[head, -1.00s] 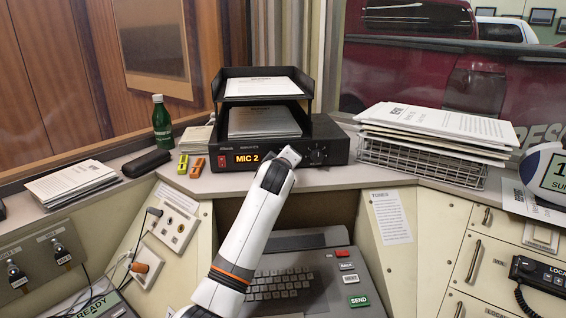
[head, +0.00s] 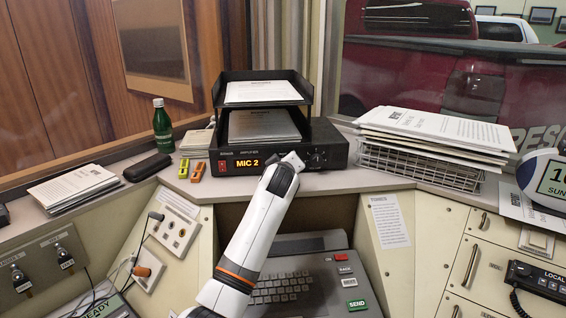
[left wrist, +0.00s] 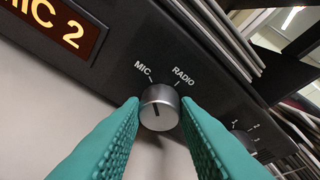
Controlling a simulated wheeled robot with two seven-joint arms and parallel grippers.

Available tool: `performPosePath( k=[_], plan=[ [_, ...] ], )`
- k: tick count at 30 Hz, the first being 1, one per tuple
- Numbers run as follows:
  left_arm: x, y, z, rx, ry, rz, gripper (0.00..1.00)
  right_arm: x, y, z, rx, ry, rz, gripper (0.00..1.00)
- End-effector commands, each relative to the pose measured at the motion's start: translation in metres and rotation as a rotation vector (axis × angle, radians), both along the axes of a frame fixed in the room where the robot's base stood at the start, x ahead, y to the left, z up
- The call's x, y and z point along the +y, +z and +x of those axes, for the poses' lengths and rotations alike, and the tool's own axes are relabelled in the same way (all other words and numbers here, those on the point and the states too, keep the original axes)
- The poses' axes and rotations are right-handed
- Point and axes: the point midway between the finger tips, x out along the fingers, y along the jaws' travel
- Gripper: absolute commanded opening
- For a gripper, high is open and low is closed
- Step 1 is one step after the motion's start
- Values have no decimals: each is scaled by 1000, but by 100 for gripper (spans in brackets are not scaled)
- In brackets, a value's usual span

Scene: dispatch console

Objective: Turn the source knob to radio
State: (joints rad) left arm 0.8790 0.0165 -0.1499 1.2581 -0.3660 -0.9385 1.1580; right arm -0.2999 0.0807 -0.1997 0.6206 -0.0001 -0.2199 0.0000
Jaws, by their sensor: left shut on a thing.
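The source knob (left wrist: 160,106) is a round silver-grey knob on the front of the black amplifier (head: 339,157). In the left wrist view the labels MIC and RADIO stand above it, each with a tick. A dark index line shows on its face; which tick it lines up with is hard to tell. The orange display (head: 247,163) reads MIC 2. My left gripper (left wrist: 158,104) has its teal fingers on either side of the knob, shut on it. In the head view my white left arm hides the knob. My right gripper is in neither view.
A second, smaller knob (left wrist: 243,142) is to the right on the same panel. A paper tray (head: 219,93) stands on the amplifier. A wire basket (head: 420,166) with papers is at right. A green bottle (head: 162,128) and a keyboard terminal (head: 290,285) are near.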

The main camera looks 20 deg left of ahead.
Motion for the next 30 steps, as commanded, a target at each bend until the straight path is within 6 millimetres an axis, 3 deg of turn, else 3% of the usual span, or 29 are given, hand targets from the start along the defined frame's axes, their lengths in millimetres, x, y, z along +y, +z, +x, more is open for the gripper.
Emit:
performPosePath(
  k=[3, 12, 30],
  plan=[
    [-1, 3, 0, 50, 0, 91, 5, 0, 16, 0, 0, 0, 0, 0],
    [-3, 2, 1, 170, 0, 349, 5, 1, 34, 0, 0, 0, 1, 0],
    [-6, -1, 3, 344, 0, 728, 5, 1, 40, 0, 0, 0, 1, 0]
  ],
)
